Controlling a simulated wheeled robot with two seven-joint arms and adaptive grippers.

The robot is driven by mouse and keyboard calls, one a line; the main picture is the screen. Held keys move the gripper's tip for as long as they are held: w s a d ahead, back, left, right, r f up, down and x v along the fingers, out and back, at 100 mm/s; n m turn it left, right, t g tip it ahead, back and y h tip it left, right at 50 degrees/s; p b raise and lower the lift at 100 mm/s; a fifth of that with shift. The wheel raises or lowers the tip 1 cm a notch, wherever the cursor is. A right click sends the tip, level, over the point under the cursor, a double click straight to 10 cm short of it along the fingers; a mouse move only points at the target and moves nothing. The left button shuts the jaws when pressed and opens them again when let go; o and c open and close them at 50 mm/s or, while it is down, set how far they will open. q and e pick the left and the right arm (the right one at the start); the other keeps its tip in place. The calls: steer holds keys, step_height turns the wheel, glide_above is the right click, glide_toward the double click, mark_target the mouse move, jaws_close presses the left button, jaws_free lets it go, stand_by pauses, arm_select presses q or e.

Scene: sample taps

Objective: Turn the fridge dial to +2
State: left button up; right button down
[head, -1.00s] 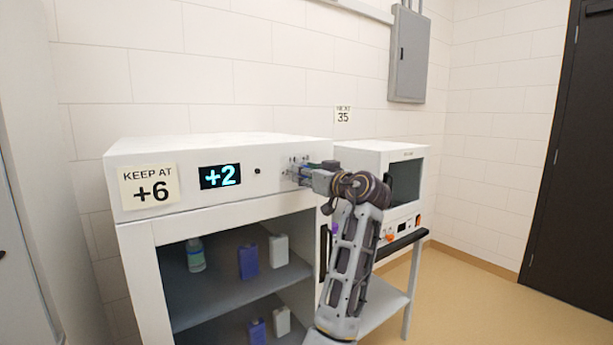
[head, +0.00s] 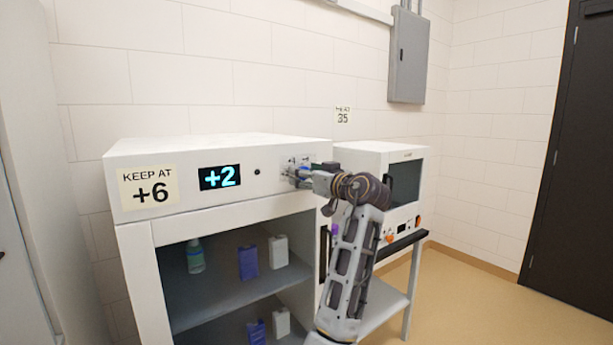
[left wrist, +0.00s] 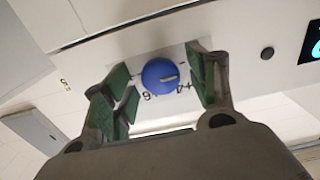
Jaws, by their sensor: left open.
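The fridge (head: 215,145) is a white cabinet with a front panel. Its display (head: 220,176) reads +2, and a sign (head: 149,188) beside it says KEEP AT +6. The blue dial (left wrist: 160,76) has a pale pointer line and printed numbers around it, partly hidden; it is small and mostly covered in the head view. My left gripper (head: 298,173) is at the dial. In the left wrist view its green-padded fingers (left wrist: 161,82) are open on either side of the dial, with visible gaps between pads and dial. My right gripper is not in view.
The fridge front is open below, with bottles and boxes on its shelves (head: 215,300). A white appliance (head: 365,148) with a dark window and orange knobs stands on a table close to the right. A grey wall box (head: 408,55) hangs above. The floor at right is clear.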

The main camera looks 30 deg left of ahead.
arm_select(q)
steer(key=v, duration=1.2)
steer(key=shift+f, duration=0.1)
stand_by(0.5)
